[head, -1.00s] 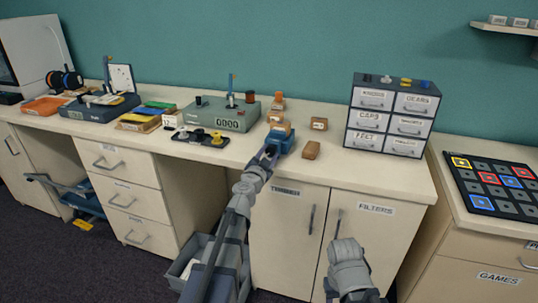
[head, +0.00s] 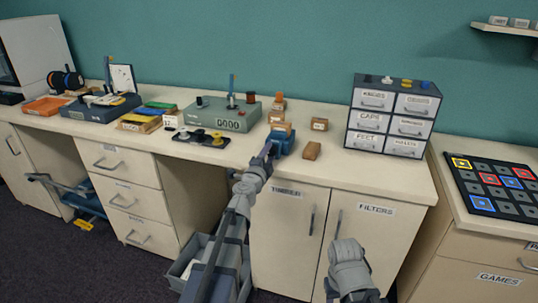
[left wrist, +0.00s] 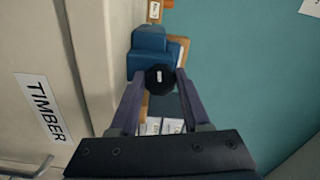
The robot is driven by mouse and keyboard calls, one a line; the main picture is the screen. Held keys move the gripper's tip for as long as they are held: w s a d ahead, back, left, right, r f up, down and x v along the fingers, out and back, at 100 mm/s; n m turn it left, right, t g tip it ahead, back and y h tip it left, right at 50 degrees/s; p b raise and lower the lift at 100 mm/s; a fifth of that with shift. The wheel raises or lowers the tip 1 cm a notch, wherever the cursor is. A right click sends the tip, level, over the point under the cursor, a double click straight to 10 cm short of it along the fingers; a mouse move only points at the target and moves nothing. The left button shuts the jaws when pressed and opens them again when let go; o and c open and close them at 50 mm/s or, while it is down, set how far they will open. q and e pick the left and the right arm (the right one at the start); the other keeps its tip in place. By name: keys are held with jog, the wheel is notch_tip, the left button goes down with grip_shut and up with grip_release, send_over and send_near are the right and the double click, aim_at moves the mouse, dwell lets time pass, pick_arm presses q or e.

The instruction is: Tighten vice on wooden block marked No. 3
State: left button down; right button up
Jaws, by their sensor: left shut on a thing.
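The blue vice (head: 285,142) stands near the front edge of the worktop, above the cabinet labelled TIMBER. A wooden block (head: 280,127) sits at its top; I cannot read a number on it. In the left wrist view the vice body (left wrist: 149,52) lies beyond my fingers, with a strip of wood (left wrist: 181,47) beside it. My left gripper (head: 267,150) is at the front of the vice. Its fingers are shut on the round black knob (left wrist: 159,78), which has a small pale mark. My right forearm shows at the lower right, but I do not see its gripper.
A grey box with a counter (head: 228,119) and a black tray of round parts (head: 183,137) stand to the left. A drawer unit (head: 350,128) stands to the right.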

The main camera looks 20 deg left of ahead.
pick_arm(q)
jog(key=shift+m, duration=0.3)
jog(key=shift+c, duration=1.9)
grip_release()
jog(key=s, duration=0.7)
jog(key=shift+s+a, duration=0.15)
jog(key=shift+s, duration=0.25)
